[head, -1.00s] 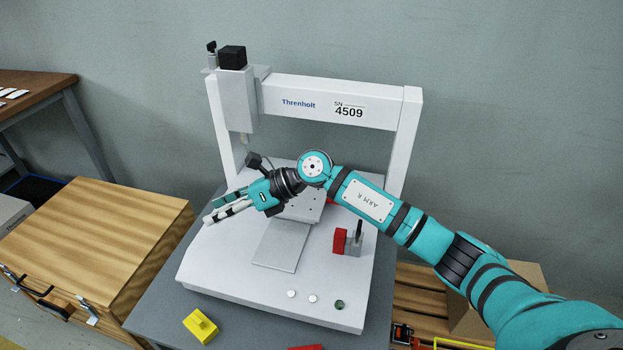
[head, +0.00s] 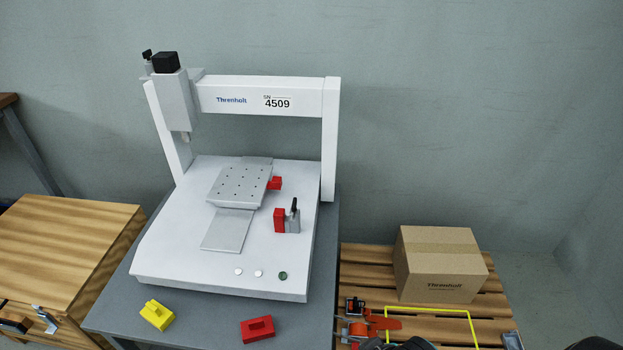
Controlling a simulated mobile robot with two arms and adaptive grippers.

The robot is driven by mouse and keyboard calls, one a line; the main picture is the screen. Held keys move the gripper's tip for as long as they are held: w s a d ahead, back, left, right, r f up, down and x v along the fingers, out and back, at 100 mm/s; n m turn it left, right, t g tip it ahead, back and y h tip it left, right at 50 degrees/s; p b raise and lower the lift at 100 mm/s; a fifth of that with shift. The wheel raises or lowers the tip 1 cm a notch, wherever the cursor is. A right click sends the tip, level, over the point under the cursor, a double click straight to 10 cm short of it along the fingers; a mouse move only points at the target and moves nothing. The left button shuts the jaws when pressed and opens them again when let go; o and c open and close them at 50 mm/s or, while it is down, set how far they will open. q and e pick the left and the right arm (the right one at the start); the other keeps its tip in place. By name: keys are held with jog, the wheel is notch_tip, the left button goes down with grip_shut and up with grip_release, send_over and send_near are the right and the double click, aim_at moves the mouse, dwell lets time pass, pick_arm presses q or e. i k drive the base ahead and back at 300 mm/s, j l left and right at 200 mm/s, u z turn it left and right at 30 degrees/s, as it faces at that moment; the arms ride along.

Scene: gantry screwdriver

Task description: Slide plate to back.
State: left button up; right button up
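The plate (head: 240,185) is a light grey square with rows of small holes. It sits on a flat grey slide rail (head: 228,231) on the white gantry machine's base (head: 165,245). The plate is toward the rear of the rail, and the bare front part of the rail shows before it. A small red piece (head: 275,183) is at the plate's right edge; I cannot tell if they touch. Neither gripper is in view, and nothing of mine is at the plate.
A red block and black-handled clamp (head: 292,217) stand right of the rail. Buttons (head: 259,273) line the base front. Yellow (head: 157,315) and red (head: 258,329) blocks lie on the grey table. A cardboard box (head: 438,266) stands on a pallet at right.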

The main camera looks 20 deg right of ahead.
aim_at(238, 186)
jog(key=i+j+z, duration=0.1)
jog(key=z, duration=0.35)
jog(key=j+z, duration=0.2)
jog(key=z, duration=0.3)
jog(key=j+z, duration=0.2)
jog(key=z, duration=0.25)
jog(key=j+z, duration=0.2)
jog(key=z, duration=0.3)
jog(key=k+j+z, duration=0.15)
jog(key=j, duration=0.3)
jog(key=k+j+z, duration=0.15)
jog(key=j, duration=0.25)
jog(key=k+j+z, duration=0.2)
jog(key=j, duration=0.25)
jog(key=k+j+z, duration=0.15)
jog(key=j, duration=0.25)
jog(key=k+j, duration=0.1)
jog(key=j, duration=0.25)
